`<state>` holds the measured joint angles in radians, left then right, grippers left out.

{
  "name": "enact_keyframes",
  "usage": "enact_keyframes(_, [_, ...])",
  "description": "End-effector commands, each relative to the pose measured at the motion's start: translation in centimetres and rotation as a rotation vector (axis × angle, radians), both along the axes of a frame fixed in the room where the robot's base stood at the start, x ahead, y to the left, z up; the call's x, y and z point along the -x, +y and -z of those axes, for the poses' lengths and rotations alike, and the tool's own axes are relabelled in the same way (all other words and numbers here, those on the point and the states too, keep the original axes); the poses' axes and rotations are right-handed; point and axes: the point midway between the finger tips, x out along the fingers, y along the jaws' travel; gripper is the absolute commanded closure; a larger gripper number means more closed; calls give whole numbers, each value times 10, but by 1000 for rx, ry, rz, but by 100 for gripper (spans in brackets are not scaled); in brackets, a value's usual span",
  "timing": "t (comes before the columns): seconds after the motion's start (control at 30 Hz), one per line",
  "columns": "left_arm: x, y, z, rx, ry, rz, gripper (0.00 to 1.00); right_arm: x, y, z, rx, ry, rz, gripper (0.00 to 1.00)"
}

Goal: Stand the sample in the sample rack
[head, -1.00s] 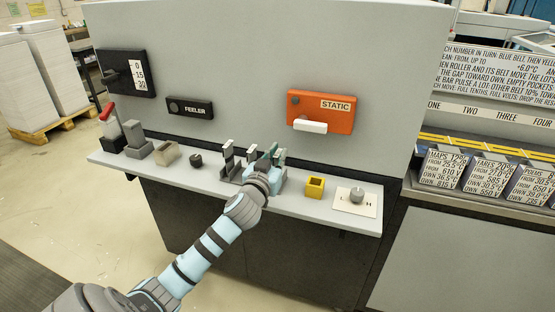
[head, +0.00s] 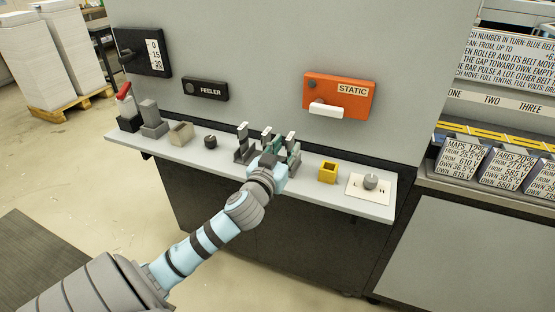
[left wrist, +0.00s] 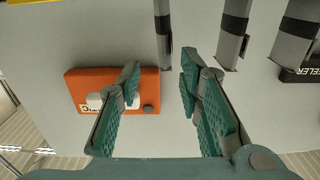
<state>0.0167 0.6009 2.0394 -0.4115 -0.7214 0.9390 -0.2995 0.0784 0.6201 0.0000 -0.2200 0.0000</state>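My left gripper (head: 279,151) is at the shelf, in front of several upright grey pieces. In the left wrist view its teal fingers (left wrist: 158,85) are apart with nothing between the pads. A grey upright with a black band (left wrist: 163,35) ends just beyond the gap between the fingertips. Two more banded uprights (left wrist: 235,30) (left wrist: 297,38) stand to its right. In the head view the white-topped uprights (head: 242,133) stand in a row on a grey base (head: 243,155), probably the sample rack, partly hidden by the gripper. I cannot tell which upright is the sample. My right gripper is not in view.
The orange STATIC box (head: 338,95) and black FEELER box (head: 206,89) are on the panel behind. A dark knob (head: 210,141) and beige block (head: 181,134) are left of the uprights. A yellow block (head: 328,172) and grey knob (head: 370,181) are on the right.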

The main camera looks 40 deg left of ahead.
Motion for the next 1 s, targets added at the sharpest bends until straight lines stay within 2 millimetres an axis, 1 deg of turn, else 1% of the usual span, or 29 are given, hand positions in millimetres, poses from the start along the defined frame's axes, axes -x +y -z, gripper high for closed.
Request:
enact_keyframes(0.1, [27, -10, 1, -2, 3, 3, 67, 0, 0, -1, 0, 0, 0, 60])
enact_keyframes(0.2, [48, -17, 0, -1, 1, 3, 67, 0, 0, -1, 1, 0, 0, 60])
enact_keyframes(0.3, [60, -21, 0, 0, 1, 2, 67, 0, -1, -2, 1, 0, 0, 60])
enact_keyframes(0.4, [64, -23, 0, 1, 0, 1, 67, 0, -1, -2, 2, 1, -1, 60])
enact_keyframes(0.87, [64, -23, 0, 2, -1, 0, 67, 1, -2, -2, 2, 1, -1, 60])
enact_keyframes(0.93, [66, -23, 4, 5, 15, -6, 67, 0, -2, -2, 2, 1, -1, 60])
enact_keyframes(0.97, [68, -23, 10, 9, 34, -14, 67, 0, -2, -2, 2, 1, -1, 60])
enact_keyframes(1.0, [74, -23, 23, 14, 80, -30, 67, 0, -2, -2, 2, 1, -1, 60])
